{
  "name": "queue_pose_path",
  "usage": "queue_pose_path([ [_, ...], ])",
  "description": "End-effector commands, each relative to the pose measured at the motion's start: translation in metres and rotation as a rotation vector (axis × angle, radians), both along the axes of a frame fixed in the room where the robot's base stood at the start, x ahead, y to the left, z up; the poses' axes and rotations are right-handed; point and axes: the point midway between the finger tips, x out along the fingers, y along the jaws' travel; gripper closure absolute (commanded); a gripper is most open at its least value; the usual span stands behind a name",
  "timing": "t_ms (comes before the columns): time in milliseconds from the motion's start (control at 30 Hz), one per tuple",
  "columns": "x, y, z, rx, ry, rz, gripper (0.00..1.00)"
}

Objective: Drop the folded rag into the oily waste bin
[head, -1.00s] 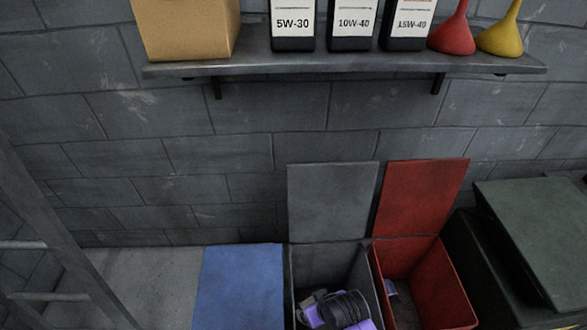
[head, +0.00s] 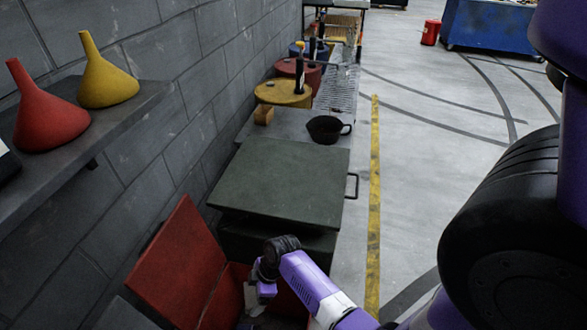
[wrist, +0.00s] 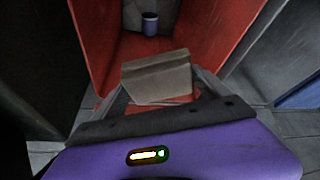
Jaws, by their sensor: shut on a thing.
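The folded rag is a beige-grey folded block (wrist: 158,80) in the wrist view, held between the fingers of my gripper (wrist: 158,92). My gripper is shut on it. Beyond the rag, the red bin's inner wall (wrist: 215,35) shows, with a small blue-grey cylinder (wrist: 149,23) inside. In the head view, my arm reaches down at the open red bin (head: 290,308), whose red lid (head: 180,262) stands raised toward the wall. The rag cannot be made out clearly there, and most of the bin's inside is hidden. No label is readable on the bin.
A dark green-grey lidded box (head: 280,180) stands just beyond the red bin. A dark pan (head: 325,129) and several drums lie farther along the wall. A shelf (head: 75,145) holds a red funnel (head: 48,112) and a yellow funnel (head: 105,75). Open floor lies right of the yellow line (head: 375,200).

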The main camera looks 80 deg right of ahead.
Motion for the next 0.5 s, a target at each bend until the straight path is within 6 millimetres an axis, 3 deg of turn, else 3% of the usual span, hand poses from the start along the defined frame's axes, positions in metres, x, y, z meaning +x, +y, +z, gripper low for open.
queue_pose_path([
  [267, -0.003, -0.007, -0.01, 0.0, 0.0, 0.025, 0.52],
  [500, -0.003, -0.007, -0.036, -0.001, 0.001, 0.025, 0.52],
])
